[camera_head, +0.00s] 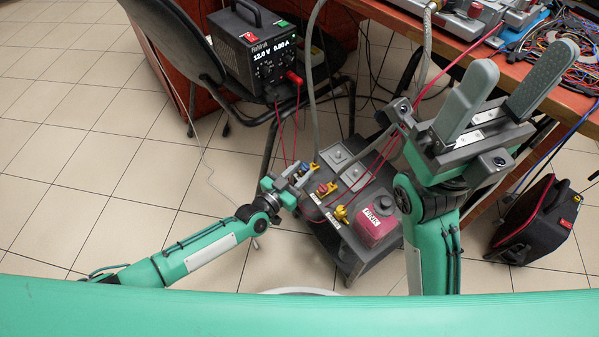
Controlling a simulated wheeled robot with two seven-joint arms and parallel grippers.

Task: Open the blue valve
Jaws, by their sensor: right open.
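The blue valve (304,168) shows as a small blue part beside a yellow fitting on the low dark grey stand (372,262). My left gripper (297,176) is at the blue valve, its fingers close around or against it. It is too small and partly covered to tell whether the fingers grip the valve. My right gripper (518,72) is open and empty, raised high at the right, near the camera and away from the valves.
Other valves, one red (326,189) and one yellow (342,213), sit beside it, near a pink labelled container (376,222). A power supply (255,48) rests on a black chair, with red wires running down. A cluttered workbench (455,44) fills the upper right; a black bag (537,222) stands below.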

